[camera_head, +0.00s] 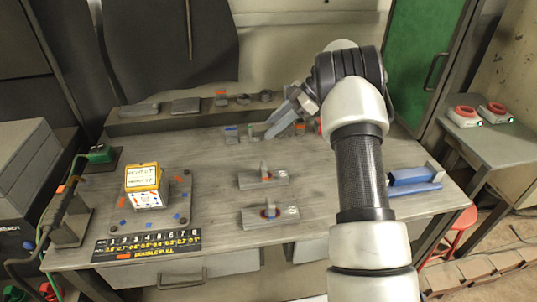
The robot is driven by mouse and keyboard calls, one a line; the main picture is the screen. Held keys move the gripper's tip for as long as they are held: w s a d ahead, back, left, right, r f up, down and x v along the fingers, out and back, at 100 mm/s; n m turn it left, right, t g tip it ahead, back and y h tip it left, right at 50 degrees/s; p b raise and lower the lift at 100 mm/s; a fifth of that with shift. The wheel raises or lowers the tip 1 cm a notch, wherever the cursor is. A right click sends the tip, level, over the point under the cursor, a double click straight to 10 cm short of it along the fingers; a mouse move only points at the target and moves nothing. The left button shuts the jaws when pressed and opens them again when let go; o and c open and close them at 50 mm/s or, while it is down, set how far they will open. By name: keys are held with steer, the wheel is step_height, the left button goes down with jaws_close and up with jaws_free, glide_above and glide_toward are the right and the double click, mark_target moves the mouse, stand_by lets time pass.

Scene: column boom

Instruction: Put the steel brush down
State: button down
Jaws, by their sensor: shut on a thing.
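My gripper (274,124) is over the back middle of the grey workbench (215,205), close to the small items at the foot of the rear ledge. It points down and to the left, and its blue-grey fingers are shut on the steel brush. The brush is small and hard to make out among the fingers and the items behind them. I cannot tell whether it touches the bench. My white and black arm covers the right middle of the bench.
Two grey blocks with upright handles (263,178) (270,214) stand mid-bench. A yellow-and-white box (146,186) sits on a plate at left. A blue tray (411,178) lies at right. The rear ledge (150,122) holds several small items. Bare bench shows left of the blocks.

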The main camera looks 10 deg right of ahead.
mark_target(272, 159)
step_height(272, 159, down, 9)
steer(key=shift+f+b, duration=0.1)
steer(key=shift+b, duration=0.4)
steer(key=shift+f, duration=0.1)
steer(key=c, duration=1.4)
jaws_free()
steer(key=shift+o, duration=0.2)
